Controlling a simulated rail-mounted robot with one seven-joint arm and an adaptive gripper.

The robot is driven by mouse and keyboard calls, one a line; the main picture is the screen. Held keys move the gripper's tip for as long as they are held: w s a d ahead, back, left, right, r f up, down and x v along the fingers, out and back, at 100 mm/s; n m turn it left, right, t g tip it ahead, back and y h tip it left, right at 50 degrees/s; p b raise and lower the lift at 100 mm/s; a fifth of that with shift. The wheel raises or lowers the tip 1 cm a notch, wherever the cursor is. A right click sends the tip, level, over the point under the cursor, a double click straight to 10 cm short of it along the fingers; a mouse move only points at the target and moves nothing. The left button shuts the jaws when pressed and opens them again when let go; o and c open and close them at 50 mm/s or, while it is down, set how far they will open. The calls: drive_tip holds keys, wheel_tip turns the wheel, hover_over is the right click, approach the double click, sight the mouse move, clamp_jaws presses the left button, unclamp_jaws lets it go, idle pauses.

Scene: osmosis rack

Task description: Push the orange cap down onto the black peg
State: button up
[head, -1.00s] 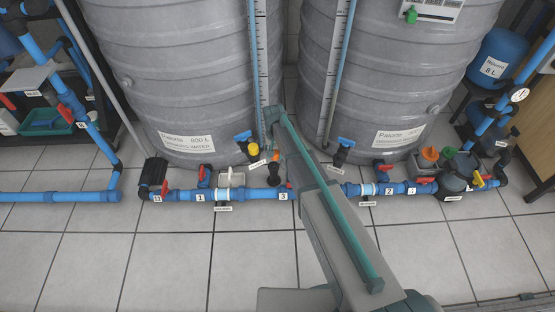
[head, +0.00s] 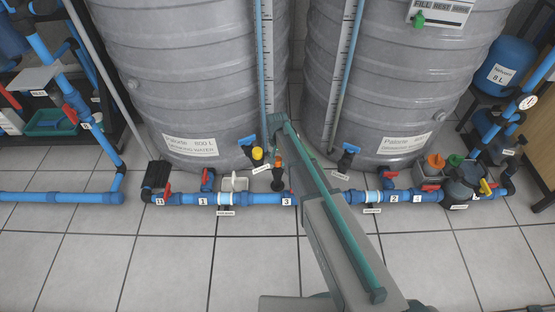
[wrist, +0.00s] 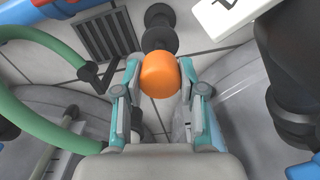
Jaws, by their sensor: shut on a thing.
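The orange cap (wrist: 160,78) is between the two fingers of my gripper (wrist: 160,72) in the wrist view, with a finger against each side. My gripper is shut on it. The black peg (wrist: 158,38) shows just beyond the cap, roughly in line with it, and the cap hides its near end. In the head view the orange cap (head: 278,161) is a small spot directly above the black peg (head: 277,180), beside my arm. I cannot tell how far the cap sits on the peg. My fingers are hard to make out there.
Two large grey tanks (head: 190,80) stand behind. A blue pipe (head: 262,199) with red-handled valves runs along the floor in front. A yellow cap (head: 257,153) is just left of the orange one. The tiled floor (head: 150,265) in front is clear.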

sight(277, 169)
drive_tip(key=shift+f+b, duration=1.25)
drive_tip(key=shift+f, duration=0.7)
drive_tip(key=shift+r+p, duration=0.1)
drive_tip(key=shift+p, duration=1.2)
idle(0.6)
drive_tip(key=shift+f, duration=0.45)
idle(0.5)
drive_tip(key=o, duration=0.9)
drive_tip(key=shift+r, duration=0.1)
wheel_tip(277, 169, up, 12)
drive_tip(key=shift+f, duration=0.1)
drive_tip(key=shift+s, duration=0.1)
